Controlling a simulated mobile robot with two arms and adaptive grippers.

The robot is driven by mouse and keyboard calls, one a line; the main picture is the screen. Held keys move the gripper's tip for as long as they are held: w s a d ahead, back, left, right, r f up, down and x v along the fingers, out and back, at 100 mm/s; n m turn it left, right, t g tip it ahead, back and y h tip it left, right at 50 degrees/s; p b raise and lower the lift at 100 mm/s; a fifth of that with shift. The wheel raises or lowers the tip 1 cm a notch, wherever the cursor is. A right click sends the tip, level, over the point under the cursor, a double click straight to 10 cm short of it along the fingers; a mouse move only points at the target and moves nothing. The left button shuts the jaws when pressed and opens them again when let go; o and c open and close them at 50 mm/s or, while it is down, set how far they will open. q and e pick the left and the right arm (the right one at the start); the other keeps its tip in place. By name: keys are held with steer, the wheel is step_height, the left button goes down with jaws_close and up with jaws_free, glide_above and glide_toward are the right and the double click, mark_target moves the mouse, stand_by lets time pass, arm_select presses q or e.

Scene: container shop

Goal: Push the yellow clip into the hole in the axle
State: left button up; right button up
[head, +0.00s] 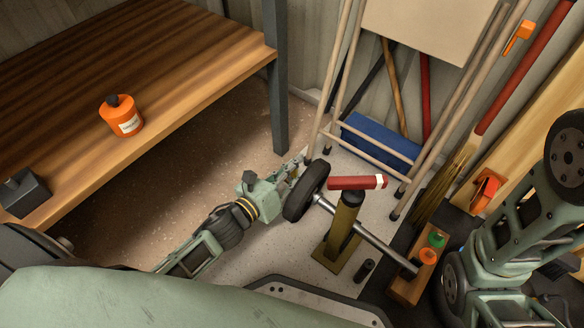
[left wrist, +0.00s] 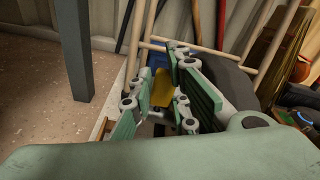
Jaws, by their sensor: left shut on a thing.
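The yellow clip (left wrist: 163,86) shows between the fingers of my left gripper (left wrist: 158,104) in the left wrist view. The fingers are shut on it and hide part of it. In the head view my left gripper (head: 296,162) is at the outer side of the black wheel (head: 305,192), close to its upper edge; the clip is too small to make out there. The metal axle (head: 372,240) runs from the wheel down to the right. The hole in the axle is hidden, and I cannot tell whether the clip touches the axle. My right gripper is not in view.
An olive stand (head: 342,228) with a red and white top piece is beside the axle. A wooden box (head: 404,289) with green and orange items is at its far end. A wooden bench (head: 175,60) with an orange bottle (head: 120,116) is at upper left. Wooden poles stand behind the wheel.

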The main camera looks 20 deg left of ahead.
arm_select(q)
steer(key=shift+s+d+f, duration=0.15)
steer(key=shift+f, duration=0.4)
stand_by(0.6)
steer(key=o, duration=0.9)
steer(key=v, duration=1.2)
steer(key=shift+a, duration=0.2)
